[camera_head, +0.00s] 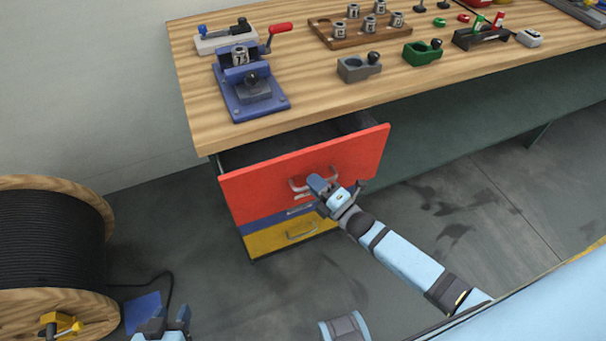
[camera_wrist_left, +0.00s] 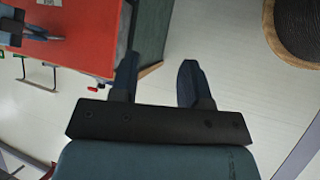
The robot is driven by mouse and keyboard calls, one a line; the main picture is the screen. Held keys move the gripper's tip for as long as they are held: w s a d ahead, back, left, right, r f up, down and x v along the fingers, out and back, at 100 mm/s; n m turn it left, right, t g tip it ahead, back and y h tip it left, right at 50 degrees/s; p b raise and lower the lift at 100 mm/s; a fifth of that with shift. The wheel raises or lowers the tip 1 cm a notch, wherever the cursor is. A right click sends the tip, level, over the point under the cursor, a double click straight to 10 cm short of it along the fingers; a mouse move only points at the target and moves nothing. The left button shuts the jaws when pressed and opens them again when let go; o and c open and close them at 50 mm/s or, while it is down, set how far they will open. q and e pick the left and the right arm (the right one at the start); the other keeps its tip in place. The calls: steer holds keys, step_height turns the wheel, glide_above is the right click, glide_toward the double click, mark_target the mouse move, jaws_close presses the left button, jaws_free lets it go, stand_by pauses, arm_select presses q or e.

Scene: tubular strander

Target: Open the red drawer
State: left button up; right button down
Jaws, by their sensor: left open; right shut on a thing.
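The red drawer (camera_head: 350,160) under the workbench stands partly pulled out, with its dark inside showing behind the red front. My right gripper (camera_head: 318,187) is shut on the drawer's silver handle (camera_head: 297,183), at the middle of the front, and hides part of it. My left gripper (camera_head: 169,318) is open and empty, low and to the left of the drawer, well apart from it. In the left wrist view its two fingers (camera_wrist_left: 158,80) are spread with nothing between them. The red drawer front (camera_wrist_left: 82,45) also shows there at upper left.
A blue drawer and a yellow drawer (camera_head: 275,241) sit below, closed. A large cable spool (camera_head: 45,250) stands on the floor at left. The wooden benchtop (camera_head: 330,95) holds a blue fixture (camera_head: 250,91), a wooden tray (camera_head: 335,41) and several small parts. The floor right of the drawers is clear.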

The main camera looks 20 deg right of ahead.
arm_select(q)
steer(key=r+p, duration=0.1)
steer(key=p, duration=0.1)
steer(key=a+r+p, duration=0.1)
steer(key=r+p, duration=0.1)
steer(key=p, duration=0.1)
steer(key=shift+s, duration=0.2)
arm_select(e)
steer(key=s, duration=2.1)
steer(key=shift+d, duration=0.35)
arm_select(q)
steer(key=shift+d, duration=0.2)
arm_select(e)
steer(key=c, duration=1.2)
jaws_free()
arm_select(q)
steer(key=shift+f+b, duration=0.35)
steer(key=shift+f, duration=0.05)
arm_select(e)
steer(key=v, duration=1.3)
steer(key=shift+s+d, duration=0.15)
steer(key=shift+s, duration=0.2)
